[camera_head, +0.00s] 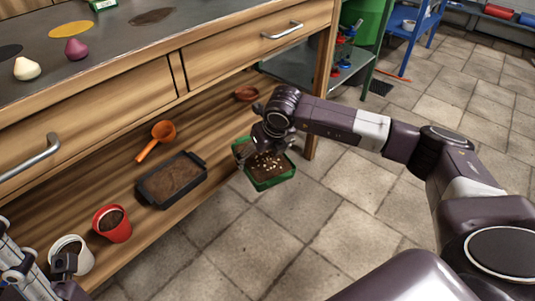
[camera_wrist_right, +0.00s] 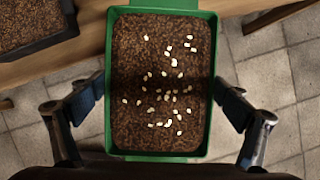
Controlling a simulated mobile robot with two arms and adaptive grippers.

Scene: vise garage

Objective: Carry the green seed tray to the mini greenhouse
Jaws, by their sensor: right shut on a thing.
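The green seed tray (camera_head: 268,178) holds dark soil with pale seeds scattered on top. It is off the shelf, over the tiled floor in front of the bench. My right gripper (camera_head: 270,138) is shut on it from above. In the right wrist view the tray (camera_wrist_right: 211,100) fills the middle, and the fingers of the right gripper (camera_wrist_right: 160,103) are at its two long sides. The tray looks about level. My left gripper (camera_head: 62,266) shows only partly at the lower left, near a white pot; its opening is unclear. I cannot make out a mini greenhouse.
The lower shelf (camera_head: 205,127) holds a black soil tray (camera_head: 139,188), an orange scoop (camera_head: 150,142), a red pot (camera_head: 112,223) and a white pot (camera_head: 84,262). A bench leg (camera_head: 323,95) stands beyond the tray. Tiled floor (camera_head: 345,185) is clear to the right.

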